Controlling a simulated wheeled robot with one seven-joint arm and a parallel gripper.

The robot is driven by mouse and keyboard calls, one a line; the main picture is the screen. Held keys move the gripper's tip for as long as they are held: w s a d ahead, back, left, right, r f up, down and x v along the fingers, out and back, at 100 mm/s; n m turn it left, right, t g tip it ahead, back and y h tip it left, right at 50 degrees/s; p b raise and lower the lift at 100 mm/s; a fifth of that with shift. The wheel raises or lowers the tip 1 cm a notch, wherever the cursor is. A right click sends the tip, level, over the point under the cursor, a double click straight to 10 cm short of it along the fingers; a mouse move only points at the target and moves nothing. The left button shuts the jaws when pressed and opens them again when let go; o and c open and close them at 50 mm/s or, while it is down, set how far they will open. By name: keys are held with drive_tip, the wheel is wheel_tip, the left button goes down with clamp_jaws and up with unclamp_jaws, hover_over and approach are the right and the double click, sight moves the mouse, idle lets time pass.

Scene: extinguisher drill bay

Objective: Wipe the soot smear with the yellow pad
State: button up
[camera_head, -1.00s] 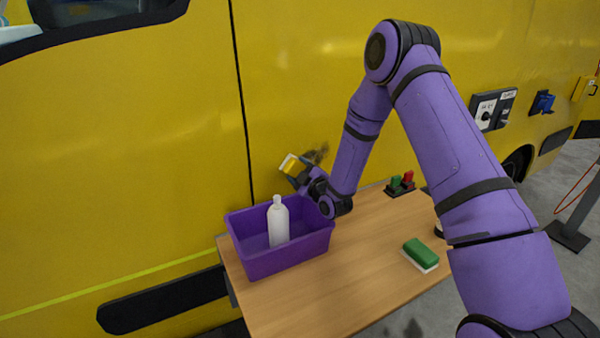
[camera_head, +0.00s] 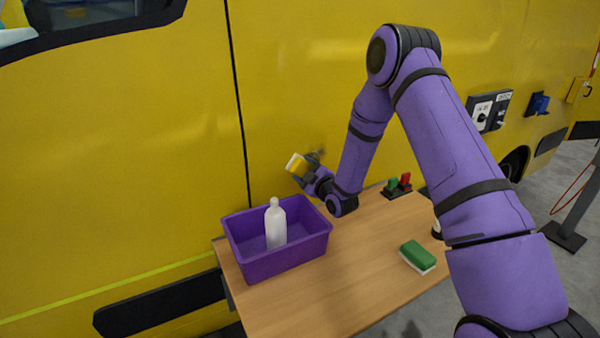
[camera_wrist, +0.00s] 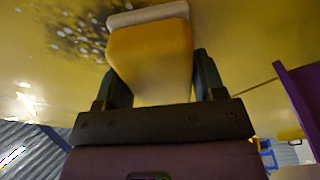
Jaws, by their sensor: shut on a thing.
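The yellow pad (camera_head: 297,164), with a pale face, is held in my gripper (camera_head: 305,170), which is shut on it. In the wrist view the yellow pad (camera_wrist: 150,55) sits between the two dark fingers of my gripper (camera_wrist: 155,80), its pale side toward the yellow panel. The soot smear (camera_wrist: 70,32) is a dark speckled patch on that panel, beside and partly behind the pad. In the head view only a little of the soot smear (camera_head: 319,154) shows above my gripper. I cannot tell whether the pad touches the panel.
A purple bin (camera_head: 285,264) with a white bottle (camera_head: 275,226) in it stands on the wooden table (camera_head: 350,275), below my gripper. A green pad (camera_head: 418,255) lies on the right. A small stand with green and red pieces (camera_head: 397,186) is at the table's back.

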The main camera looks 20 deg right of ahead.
sight(298, 166)
drive_tip(key=shift+w+d, duration=0.4)
drive_tip(key=shift+d, duration=1.25)
drive_tip(key=shift+w+d, duration=0.4)
drive_tip(key=shift+d, duration=1.3)
drive_tip(key=shift+w+d, duration=0.4)
drive_tip(key=shift+d, duration=1.25)
drive_tip(key=shift+r, duration=0.8)
drive_tip(key=shift+s+a, duration=0.2)
drive_tip(key=shift+a, duration=0.8)
drive_tip(key=shift+s+a, duration=0.15)
drive_tip(key=shift+a, duration=0.85)
drive_tip(key=shift+s+a, duration=0.25)
drive_tip(key=shift+a, duration=0.75)
drive_tip(key=shift+s+a, duration=0.25)
drive_tip(key=shift+a, duration=0.8)
drive_tip(key=shift+s+a, duration=0.25)
drive_tip(key=shift+a, duration=0.75)
drive_tip(key=shift+s+a, duration=0.2)
drive_tip(key=shift+a, duration=1.4)
drive_tip(key=shift+s+r, duration=0.1)
drive_tip(key=shift+r, duration=0.65)
drive_tip(key=shift+w+d, duration=0.4)
drive_tip(key=shift+d, duration=1.3)
drive_tip(key=shift+w+d, duration=0.4)
drive_tip(key=shift+d, duration=1.35)
drive_tip(key=shift+w+d, duration=0.4)
drive_tip(key=shift+d, duration=1.3)
